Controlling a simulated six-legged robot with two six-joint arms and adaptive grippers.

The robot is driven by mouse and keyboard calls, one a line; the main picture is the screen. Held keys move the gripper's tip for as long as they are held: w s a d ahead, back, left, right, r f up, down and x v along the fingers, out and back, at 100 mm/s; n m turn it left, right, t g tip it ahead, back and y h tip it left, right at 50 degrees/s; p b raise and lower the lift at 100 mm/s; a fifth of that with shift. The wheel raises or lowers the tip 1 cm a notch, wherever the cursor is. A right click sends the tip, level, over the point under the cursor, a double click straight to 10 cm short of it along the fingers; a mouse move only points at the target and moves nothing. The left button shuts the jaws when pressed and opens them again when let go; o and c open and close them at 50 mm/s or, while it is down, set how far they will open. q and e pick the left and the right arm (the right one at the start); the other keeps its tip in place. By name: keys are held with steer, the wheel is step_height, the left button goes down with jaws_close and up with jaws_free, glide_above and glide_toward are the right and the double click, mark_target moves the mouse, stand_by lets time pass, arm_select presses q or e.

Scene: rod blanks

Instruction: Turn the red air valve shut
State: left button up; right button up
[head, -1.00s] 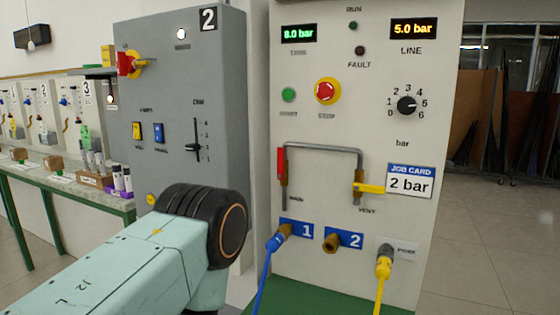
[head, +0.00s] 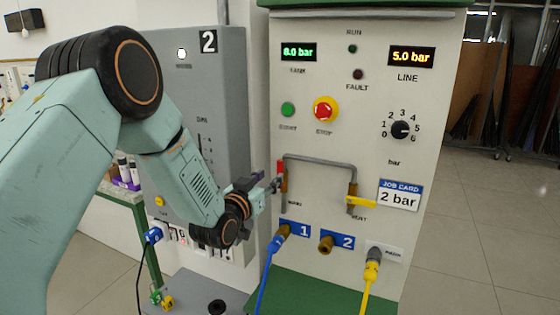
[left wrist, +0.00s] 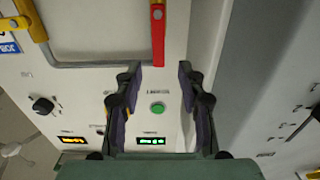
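The red air valve handle (head: 281,167) stands upright on the left leg of the grey pipe on the panel, above the word MAIN. In the left wrist view, which looks upside down, the red handle (left wrist: 158,35) lies just beyond my fingertips. My left gripper (head: 275,184) is close to the valve from the left and hides part of it. In the left wrist view my left gripper (left wrist: 160,76) is open and empty, its two fingers on either side of the handle's line. The handle appears beyond the tips, not between them. My right gripper is not in view.
A yellow vent lever (head: 361,202) lies level on the pipe's right leg. The grey pipe (head: 320,160) bridges both. A blue hose plug (head: 276,243) and a yellow plug (head: 372,268) are below. A red stop button (head: 325,110) is above. A grey cabinet (head: 232,70) stands left.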

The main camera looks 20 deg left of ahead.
mark_target(279, 168)
arm_select(q)
steer(key=shift+w+d+p, duration=0.15)
steer(key=shift+w+p, duration=0.1)
steer(key=shift+w, duration=1.7)
steer(key=shift+w+d+p, duration=0.15)
steer(key=shift+w+p, duration=0.05)
steer(key=shift+w, duration=1.75)
jaws_close()
